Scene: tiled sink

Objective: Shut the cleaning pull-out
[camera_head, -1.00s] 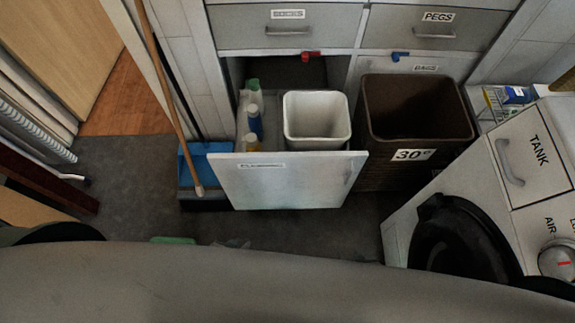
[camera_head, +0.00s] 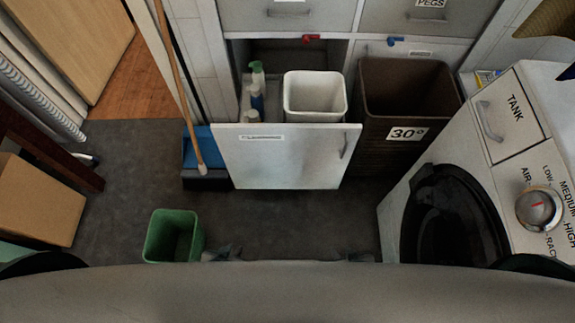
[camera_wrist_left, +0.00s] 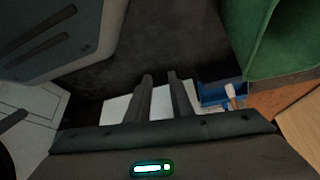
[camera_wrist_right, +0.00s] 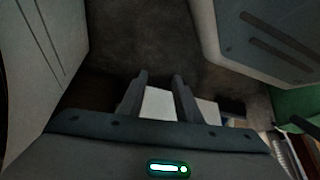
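The cleaning pull-out (camera_head: 290,165) stands open, its white front with a label and handle well out from the cabinet. Behind the front are a white bin (camera_head: 314,95) and several bottles (camera_head: 256,95). My left gripper (camera_head: 222,253) and right gripper (camera_head: 360,257) just show above my body's edge, low over the floor and apart from the front. In the left wrist view the left gripper (camera_wrist_left: 160,76) is open and empty. In the right wrist view the right gripper (camera_wrist_right: 160,78) is open and empty. White surfaces show beyond both pairs of fingers.
A brown hamper (camera_head: 405,100) marked 30° stands right of the pull-out. A blue dustpan (camera_head: 205,150) and broom stand at its left. A green bin (camera_head: 173,236) is on the floor near my left gripper. A white machine (camera_head: 500,130) fills the right. Floor before the front is clear.

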